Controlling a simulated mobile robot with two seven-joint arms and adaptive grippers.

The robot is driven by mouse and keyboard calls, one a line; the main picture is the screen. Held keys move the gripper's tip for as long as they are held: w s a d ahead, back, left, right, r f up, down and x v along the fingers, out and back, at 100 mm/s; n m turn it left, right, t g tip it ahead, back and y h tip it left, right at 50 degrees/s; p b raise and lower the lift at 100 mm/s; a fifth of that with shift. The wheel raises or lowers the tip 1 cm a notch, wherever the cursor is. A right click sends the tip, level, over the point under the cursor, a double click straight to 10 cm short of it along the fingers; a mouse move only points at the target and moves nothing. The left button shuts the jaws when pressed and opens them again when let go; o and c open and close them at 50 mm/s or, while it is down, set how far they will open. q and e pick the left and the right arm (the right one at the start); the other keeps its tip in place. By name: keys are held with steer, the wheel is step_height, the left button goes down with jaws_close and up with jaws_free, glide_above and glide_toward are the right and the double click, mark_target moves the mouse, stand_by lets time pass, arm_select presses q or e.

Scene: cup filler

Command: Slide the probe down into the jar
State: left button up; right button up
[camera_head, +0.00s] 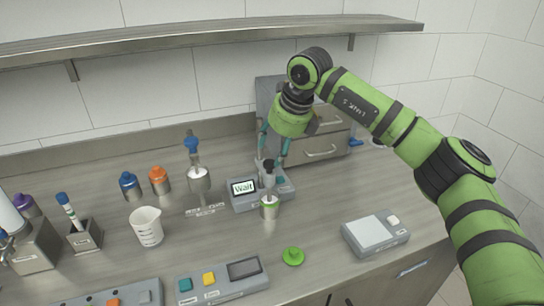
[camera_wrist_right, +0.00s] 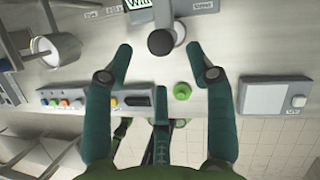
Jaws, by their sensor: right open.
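The metal jar (camera_head: 269,208) with a green rim stands open at the front of the grey probe station (camera_head: 246,203), whose screen reads "Wait". The probe's dark round knob (camera_head: 269,179) is above the jar in the head view; the knob also shows in the right wrist view (camera_wrist_right: 161,41). How deep the probe's lower end sits is unclear. My right gripper (camera_head: 271,160) points down over the station. My left gripper cannot be made out.
A green lid (camera_head: 292,256) lies in front of the jar. A button panel (camera_head: 225,282) is at the front and a scale (camera_head: 375,234) at the right. Drawers (camera_head: 322,146) are behind my arm.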

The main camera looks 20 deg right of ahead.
steer(key=v, duration=0.7)
steer(key=shift+f, duration=0.1)
